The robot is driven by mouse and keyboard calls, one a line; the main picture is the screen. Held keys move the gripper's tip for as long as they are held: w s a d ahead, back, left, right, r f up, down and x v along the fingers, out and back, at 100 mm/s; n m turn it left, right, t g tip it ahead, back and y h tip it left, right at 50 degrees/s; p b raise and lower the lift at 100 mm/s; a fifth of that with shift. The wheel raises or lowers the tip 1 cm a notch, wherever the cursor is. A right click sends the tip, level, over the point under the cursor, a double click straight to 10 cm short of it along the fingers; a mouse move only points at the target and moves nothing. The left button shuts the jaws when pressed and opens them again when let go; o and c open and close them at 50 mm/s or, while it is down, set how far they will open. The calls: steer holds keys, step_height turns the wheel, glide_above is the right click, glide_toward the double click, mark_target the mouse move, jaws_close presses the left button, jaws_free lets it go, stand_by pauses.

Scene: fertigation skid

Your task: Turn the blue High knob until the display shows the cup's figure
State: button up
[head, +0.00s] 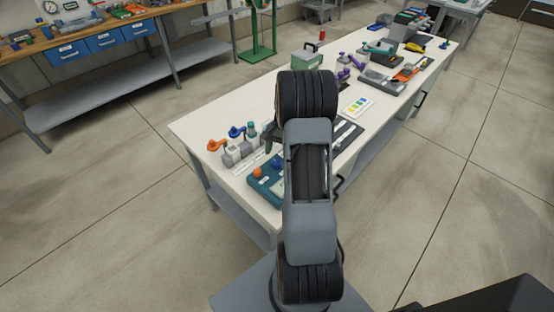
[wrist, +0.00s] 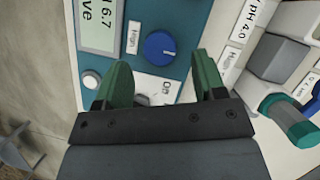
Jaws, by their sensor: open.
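The blue knob (wrist: 159,47) with a white pointer mark sits on the teal panel (wrist: 190,14), beside a label reading "High" (wrist: 133,37). It also shows in the head view (head: 277,161). The display (wrist: 97,22) at upper left is cut off by the picture edge; "H 6.7" and "ve" can be read. My gripper (wrist: 162,78) is open, its two green fingers pointing toward the knob, which appears beyond and between their tips. I cannot see contact. A "pH 4.0" label (wrist: 246,20) lies right of the panel; I cannot make out a cup with certainty.
An orange knob (head: 258,172) is on the same panel, and a white round button (wrist: 91,79) is near the left finger. Grey valve blocks with orange, blue and teal handles (head: 236,132) stand close beside the panel. My arm hides part of the bench (head: 190,127).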

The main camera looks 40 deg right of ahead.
mark_target(277, 161)
steer(key=shift+x, duration=1.8)
steer(key=c, duration=0.9)
steer(key=shift+m, duration=0.3)
steer(key=m+t, duration=0.2)
steer(key=m, duration=0.3)
steer(key=shift+s+r+m, duration=0.1)
steer(key=shift+m, duration=0.2)
steer(key=m+t, duration=0.1)
steer(key=m, duration=0.1)
steer(key=m+t+p, duration=0.1)
steer(key=m, duration=0.2)
steer(key=shift+s+t, duration=0.1)
steer(key=shift+t, duration=0.2)
steer(key=shift+m, duration=0.4)
